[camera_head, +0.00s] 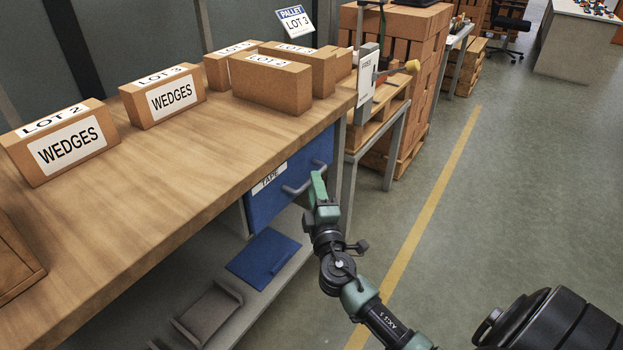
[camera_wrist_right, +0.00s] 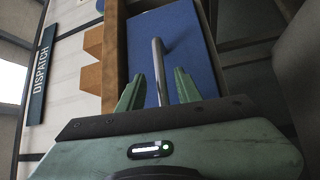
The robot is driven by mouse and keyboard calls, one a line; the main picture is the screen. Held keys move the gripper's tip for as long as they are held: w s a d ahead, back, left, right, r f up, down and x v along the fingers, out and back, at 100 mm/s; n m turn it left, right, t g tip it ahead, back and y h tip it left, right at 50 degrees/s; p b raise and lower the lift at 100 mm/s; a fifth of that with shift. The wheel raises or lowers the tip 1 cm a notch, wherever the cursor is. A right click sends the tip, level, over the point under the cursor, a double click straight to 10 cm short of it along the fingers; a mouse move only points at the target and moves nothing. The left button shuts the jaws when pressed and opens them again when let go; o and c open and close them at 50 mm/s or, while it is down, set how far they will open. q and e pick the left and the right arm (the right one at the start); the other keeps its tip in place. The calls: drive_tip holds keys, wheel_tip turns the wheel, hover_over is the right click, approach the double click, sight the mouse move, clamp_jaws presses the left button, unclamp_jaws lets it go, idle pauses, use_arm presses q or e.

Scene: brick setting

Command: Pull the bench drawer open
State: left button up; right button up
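The bench drawer (camera_head: 262,205) has a blue front with a white TAPE label and sits under the wooden bench top; it looks closed. Its grey bar handle (camera_head: 293,190) stands out from the front. In the right wrist view, the blue drawer front (camera_wrist_right: 180,50) lies ahead and the handle (camera_wrist_right: 159,70) runs between the two green fingers of my right gripper (camera_wrist_right: 160,88). The fingers are apart, with gaps visible beside the bar. My left gripper is not in view.
The bench top (camera_head: 190,140) carries several cardboard boxes labelled WEDGES or LOT. A lower shelf holds a blue item (camera_head: 264,257) and a grey one (camera_head: 208,312). Stacked brown boxes (camera_head: 415,40) stand beyond the bench. The floor (camera_head: 500,190) to the right is clear.

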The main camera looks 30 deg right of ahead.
drive_tip(key=shift+x, duration=1.55)
clamp_jaws()
drive_tip(key=shift+f, duration=0.1)
